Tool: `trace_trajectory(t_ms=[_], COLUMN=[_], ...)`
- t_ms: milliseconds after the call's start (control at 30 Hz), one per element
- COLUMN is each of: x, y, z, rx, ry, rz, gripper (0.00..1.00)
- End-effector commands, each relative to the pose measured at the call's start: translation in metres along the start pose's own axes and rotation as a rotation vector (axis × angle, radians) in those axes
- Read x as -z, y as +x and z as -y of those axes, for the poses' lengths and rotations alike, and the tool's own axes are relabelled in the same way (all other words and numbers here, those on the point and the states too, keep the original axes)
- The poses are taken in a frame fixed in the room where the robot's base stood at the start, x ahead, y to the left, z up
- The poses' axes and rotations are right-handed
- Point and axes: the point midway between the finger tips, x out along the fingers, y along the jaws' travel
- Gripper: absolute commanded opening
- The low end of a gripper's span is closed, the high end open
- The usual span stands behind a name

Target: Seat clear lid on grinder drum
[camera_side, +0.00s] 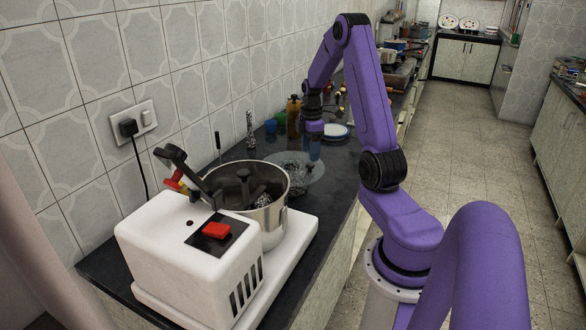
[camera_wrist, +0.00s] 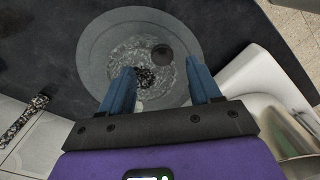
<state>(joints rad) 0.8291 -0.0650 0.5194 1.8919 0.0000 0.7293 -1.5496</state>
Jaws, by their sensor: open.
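The clear lid (camera_side: 297,168) is a translucent disc lying on the dark counter behind the grinder. In the wrist view the lid (camera_wrist: 97,48) is below my gripper, and its dark round knob (camera_wrist: 162,54) shows right of its middle. My gripper (camera_side: 312,140) hangs above the lid, pointing down. In the wrist view its two blue fingers (camera_wrist: 162,82) are apart with nothing held between them; the knob appears slightly beyond the fingertips. The steel grinder drum (camera_side: 272,218) stands open-topped on the white grinder, with dark fittings inside. Part of the drum (camera_wrist: 283,128) shows at lower right in the wrist view.
The white grinder body (camera_side: 180,245) has a red switch (camera_side: 216,230) and a raised dark arm (camera_side: 178,162) beside the drum. A brown bottle (camera_side: 293,116), coloured cups and a plate (camera_side: 336,131) stand farther along the counter. The tiled wall borders the left side.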

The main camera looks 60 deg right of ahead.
Motion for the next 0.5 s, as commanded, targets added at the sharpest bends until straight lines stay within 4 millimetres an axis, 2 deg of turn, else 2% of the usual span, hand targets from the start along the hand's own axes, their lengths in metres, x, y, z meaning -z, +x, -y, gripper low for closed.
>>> trace_trajectory(t_ms=[300,500], x=[-0.002,-0.002], y=[0.042,0.049], z=[0.003,0.003], rx=[0.004,0.001], ry=[0.0,0.0], rz=[0.0,0.0], gripper=[0.63,0.63])
